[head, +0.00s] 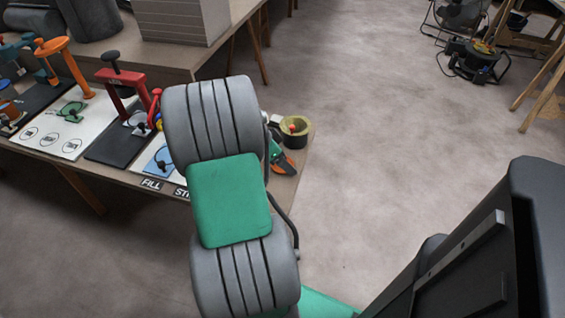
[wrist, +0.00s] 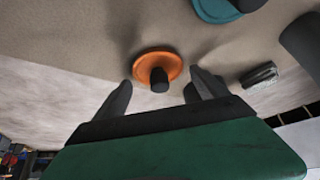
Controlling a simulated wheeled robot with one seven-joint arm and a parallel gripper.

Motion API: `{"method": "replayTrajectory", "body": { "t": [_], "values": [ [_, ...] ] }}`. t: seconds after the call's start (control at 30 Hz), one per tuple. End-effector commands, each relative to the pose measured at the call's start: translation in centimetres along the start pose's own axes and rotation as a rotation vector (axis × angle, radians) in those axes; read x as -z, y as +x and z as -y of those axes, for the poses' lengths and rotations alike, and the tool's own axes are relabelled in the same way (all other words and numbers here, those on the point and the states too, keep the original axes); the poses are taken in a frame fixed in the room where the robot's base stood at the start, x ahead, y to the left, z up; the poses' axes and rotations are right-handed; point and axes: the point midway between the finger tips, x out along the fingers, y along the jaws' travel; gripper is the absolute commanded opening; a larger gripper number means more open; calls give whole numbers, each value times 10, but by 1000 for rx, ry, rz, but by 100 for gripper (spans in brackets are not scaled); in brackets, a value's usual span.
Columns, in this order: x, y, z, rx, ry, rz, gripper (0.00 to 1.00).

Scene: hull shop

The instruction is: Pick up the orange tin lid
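The orange tin lid (wrist: 144,62) is a round orange disc with a black knob (wrist: 159,80) at its middle. It shows near the top centre of the wrist view, on a brownish surface. My gripper (wrist: 160,77) is open, with one dark finger to the left of the lid and one to the right. The knob lies between the fingertips in the picture, and no finger clearly touches it. I cannot tell the exact gap in depth. In the head view my arm covers the middle of the bench, and I cannot make out the lid or my gripper there.
In the wrist view a teal round thing (wrist: 222,9) and a small dark ribbed item (wrist: 259,74) lie near the lid. Open floor lies right.

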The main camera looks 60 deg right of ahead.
Motion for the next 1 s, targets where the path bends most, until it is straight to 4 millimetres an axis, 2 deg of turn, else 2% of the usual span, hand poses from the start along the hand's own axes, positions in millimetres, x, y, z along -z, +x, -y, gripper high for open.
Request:
{"method": "replayTrajectory", "body": {
  "t": [0.07, 0.6, 0.87, 1.0],
  "values": [
    [0, 0, 0, 0, -1, 0, 76],
    [0, 0, 0, 0, -1, 0, 31],
    [0, -1, 0, 1, -1, 0, 30],
    [5, -10, 1, 2, -1, 0, 30]
  ]
}}
